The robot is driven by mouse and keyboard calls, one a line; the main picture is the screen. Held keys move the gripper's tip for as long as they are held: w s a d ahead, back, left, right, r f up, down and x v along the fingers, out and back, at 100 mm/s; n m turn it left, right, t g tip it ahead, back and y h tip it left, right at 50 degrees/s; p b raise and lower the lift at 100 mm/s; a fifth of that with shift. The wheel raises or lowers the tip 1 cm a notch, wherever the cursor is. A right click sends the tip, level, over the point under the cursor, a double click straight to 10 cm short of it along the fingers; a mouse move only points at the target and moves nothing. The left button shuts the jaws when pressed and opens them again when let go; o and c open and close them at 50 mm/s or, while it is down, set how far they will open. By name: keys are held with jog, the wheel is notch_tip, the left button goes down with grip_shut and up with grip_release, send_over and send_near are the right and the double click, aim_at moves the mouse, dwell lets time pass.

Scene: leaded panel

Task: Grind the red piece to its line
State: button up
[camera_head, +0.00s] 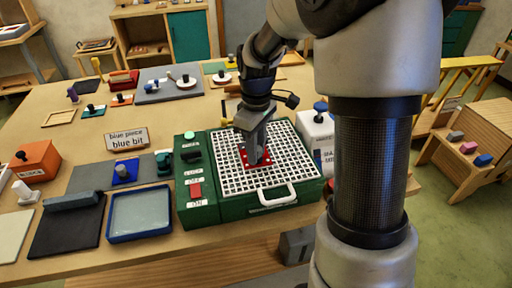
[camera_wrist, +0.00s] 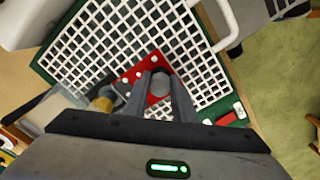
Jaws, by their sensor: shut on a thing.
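The red piece (camera_head: 246,157) is a flat red plate with white dots, lying on or just above the white grid (camera_head: 270,180) of the green grinder (camera_head: 250,205). My gripper (camera_head: 258,160) points down and is shut on the grey knob of the red piece. In the wrist view the red piece (camera_wrist: 127,77) shows beside and between the fingertips (camera_wrist: 164,88), with the round grey knob between them. My fingers hide part of the piece. I cannot make out its line. A red switch (camera_head: 195,189) sits on the grinder's left panel.
A white handle (camera_head: 276,195) rises at the grinder's front edge. A white bottle (camera_head: 316,130) stands close on its right. A blue tray (camera_head: 139,212), a blue piece (camera_head: 125,171) and a sign (camera_head: 127,139) reading "blue piece blue bit" lie to the left.

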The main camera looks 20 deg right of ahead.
jog(key=shift+s, duration=1.5)
jog(key=o, duration=1.1)
jog(key=shift+r, duration=0.1)
notch_tip(320, 180, up, 16)
jog(key=p, duration=0.1)
jog(key=s+r+m+t+p, duration=0.1)
jog(key=s+m+t, duration=0.1)
jog(key=s, duration=0.3)
jog(key=s+r+m+t+p, duration=0.1)
jog(key=s+m, duration=0.3)
jog(key=s, duration=0.2)
jog(key=s+r+m+t+p, duration=0.1)
jog(key=s+m+t, duration=0.1)
jog(key=s, duration=0.3)
jog(key=shift+s+a+r+m+t, duration=0.15)
jog(key=shift+a+r+m+t, duration=0.15)
jog(key=shift+m, duration=0.2)
